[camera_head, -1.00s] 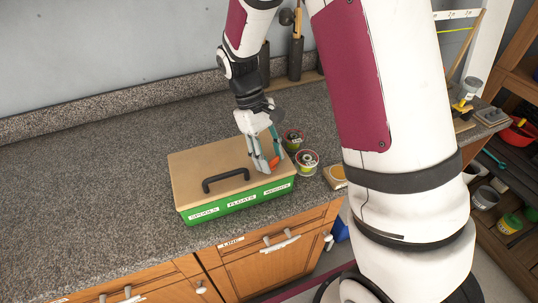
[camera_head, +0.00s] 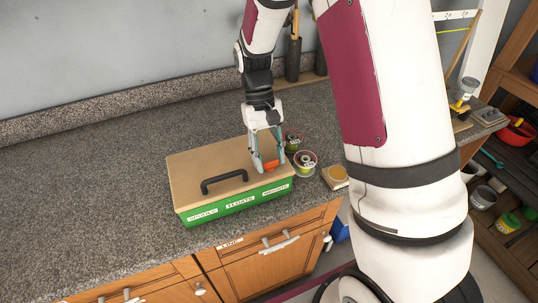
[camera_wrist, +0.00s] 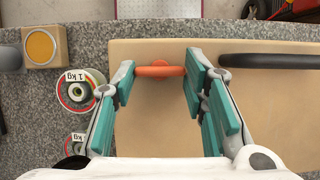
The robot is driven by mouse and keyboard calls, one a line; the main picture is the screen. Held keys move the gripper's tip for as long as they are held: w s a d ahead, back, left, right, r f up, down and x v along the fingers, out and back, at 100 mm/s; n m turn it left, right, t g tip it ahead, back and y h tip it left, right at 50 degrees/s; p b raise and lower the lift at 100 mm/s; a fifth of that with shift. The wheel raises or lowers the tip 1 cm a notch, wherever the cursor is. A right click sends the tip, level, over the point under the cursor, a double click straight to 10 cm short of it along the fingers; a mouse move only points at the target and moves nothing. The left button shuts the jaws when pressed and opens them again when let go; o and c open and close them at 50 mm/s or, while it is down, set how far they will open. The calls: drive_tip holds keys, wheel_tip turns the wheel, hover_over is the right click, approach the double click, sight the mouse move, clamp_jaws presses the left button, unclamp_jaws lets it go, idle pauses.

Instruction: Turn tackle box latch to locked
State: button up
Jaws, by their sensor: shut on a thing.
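The tackle box (camera_head: 205,160) stands on the counter, with a tan lid, a green front and a black handle (camera_head: 224,181). Its latch (camera_head: 271,165) is an orange bar on the right part of the lid; it also shows in the wrist view (camera_wrist: 160,71), running left to right with a small round hub on its near side. My gripper (camera_head: 263,165) points down over the lid and is shut on the latch, with one teal finger at each end of the bar. In the wrist view my gripper (camera_wrist: 160,68) spans the bar lengthwise. No locked marking is readable.
A wooden block with a yellow disc (camera_head: 336,174) lies further right. The counter left of the box (camera_head: 80,190) is clear.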

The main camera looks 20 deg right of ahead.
drive_tip(key=o, duration=1.2)
drive_tip(key=shift+c, duration=0.2)
drive_tip(key=v, duration=1.2)
